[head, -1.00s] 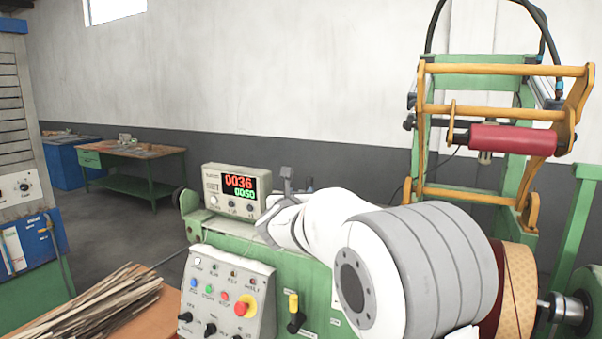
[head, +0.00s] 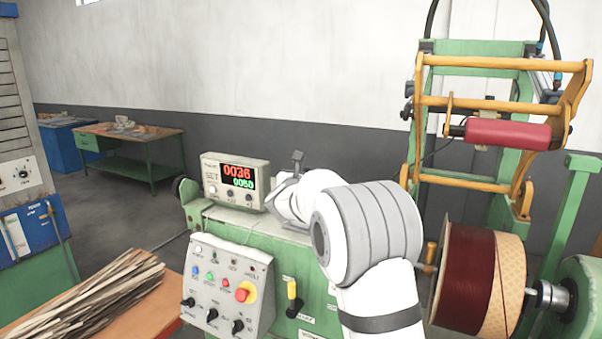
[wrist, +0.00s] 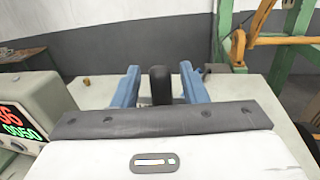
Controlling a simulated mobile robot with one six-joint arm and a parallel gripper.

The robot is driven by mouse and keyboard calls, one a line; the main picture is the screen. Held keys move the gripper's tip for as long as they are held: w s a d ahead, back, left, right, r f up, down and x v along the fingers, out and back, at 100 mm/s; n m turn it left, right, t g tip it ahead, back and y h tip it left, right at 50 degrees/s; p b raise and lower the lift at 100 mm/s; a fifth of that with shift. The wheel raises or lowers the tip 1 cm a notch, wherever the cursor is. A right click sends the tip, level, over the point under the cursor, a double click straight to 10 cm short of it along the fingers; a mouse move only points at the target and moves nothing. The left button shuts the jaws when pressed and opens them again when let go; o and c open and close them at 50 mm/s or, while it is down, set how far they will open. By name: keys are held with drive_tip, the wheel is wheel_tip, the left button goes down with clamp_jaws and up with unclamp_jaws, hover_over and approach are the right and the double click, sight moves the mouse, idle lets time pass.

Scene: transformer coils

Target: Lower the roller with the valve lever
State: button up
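The red roller (head: 508,134) sits raised on an orange frame (head: 500,103) at the upper right of the head view. A dark upright lever (head: 297,160), which looks like the valve lever, stands on the green machine just behind my gripper. In the wrist view its black rounded handle (wrist: 160,84) is upright between the two blue-grey fingers of my gripper (wrist: 158,82). A gap shows on each side of the handle, so the gripper is open around it, not clamped. My wrist hides the lever's base in the head view.
A counter box (head: 236,182) reading 0036 and 0050 stands close left of my gripper. A dark red coil (head: 466,280) is right of my arm. Wooden strips (head: 95,290) lie at lower left.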

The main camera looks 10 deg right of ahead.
drive_tip(key=shift+c, duration=0.2)
clamp_jaws()
